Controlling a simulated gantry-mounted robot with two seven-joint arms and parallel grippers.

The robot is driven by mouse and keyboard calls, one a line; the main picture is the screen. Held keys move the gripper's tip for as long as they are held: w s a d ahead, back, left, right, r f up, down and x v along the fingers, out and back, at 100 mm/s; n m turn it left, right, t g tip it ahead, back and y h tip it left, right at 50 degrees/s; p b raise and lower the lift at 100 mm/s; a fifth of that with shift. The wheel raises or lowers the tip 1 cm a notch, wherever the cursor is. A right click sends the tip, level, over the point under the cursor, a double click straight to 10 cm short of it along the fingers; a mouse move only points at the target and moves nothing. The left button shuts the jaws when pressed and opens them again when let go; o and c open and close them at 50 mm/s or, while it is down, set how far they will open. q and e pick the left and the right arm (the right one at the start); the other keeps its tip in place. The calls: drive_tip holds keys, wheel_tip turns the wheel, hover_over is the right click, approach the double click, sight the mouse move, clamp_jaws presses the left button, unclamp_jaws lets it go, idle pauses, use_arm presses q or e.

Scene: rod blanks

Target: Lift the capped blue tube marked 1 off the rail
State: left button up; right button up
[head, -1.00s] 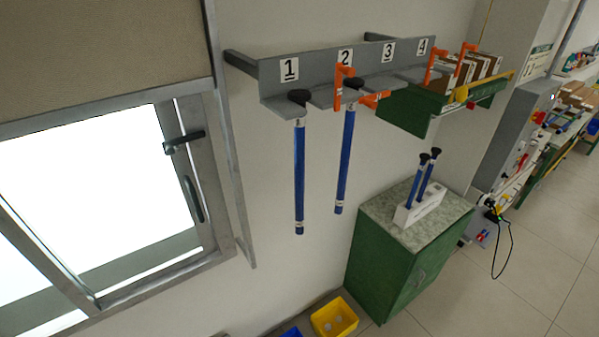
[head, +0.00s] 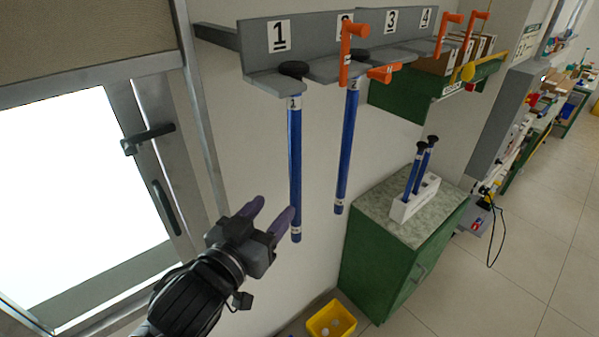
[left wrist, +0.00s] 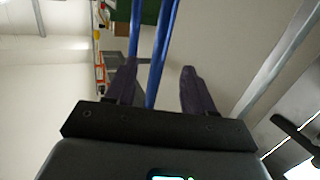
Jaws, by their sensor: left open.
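The capped blue tube marked 1 (head: 295,150) hangs upright from the grey rail (head: 318,37), its black cap (head: 294,69) on the ledge under the number 1 plate (head: 279,36). My left gripper (head: 271,212) is open, with purple fingers, near the tube's lower end; one finger overlaps the tube in the head view. In the left wrist view a near blue tube (left wrist: 159,65), apparently tube 1, shows between the open fingers (left wrist: 158,72). I cannot tell whether they touch it. My right gripper is not in view.
A second blue tube (head: 347,150) hangs under number 2, beside orange handles (head: 353,45). A green cabinet (head: 385,265) carries a white block (head: 413,202) with two capped tubes. A window frame (head: 165,150) stands left. A yellow bin (head: 331,320) is on the floor.

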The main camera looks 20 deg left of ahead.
sight(292, 170)
use_arm(q)
drive_tip(key=shift+t, duration=0.4)
drive_tip(key=w+r, duration=0.1)
drive_tip(key=w+r+p, duration=0.1)
drive_tip(key=w, duration=0.1)
drive_tip(key=w+r, duration=0.1)
drive_tip(key=shift+w+d, duration=0.15)
drive_tip(key=shift+w, duration=0.65)
drive_tip(key=w+p, duration=0.2)
drive_tip(key=w, duration=0.2)
drive_tip(key=shift+w+d, duration=0.15)
drive_tip(key=shift+d, duration=0.05)
drive_tip(key=shift+w+f+p, duration=0.15)
drive_tip(key=shift+w+p, duration=0.2)
drive_tip(key=shift+w, duration=0.1)
clamp_jaws()
drive_tip(key=shift+d, duration=0.1)
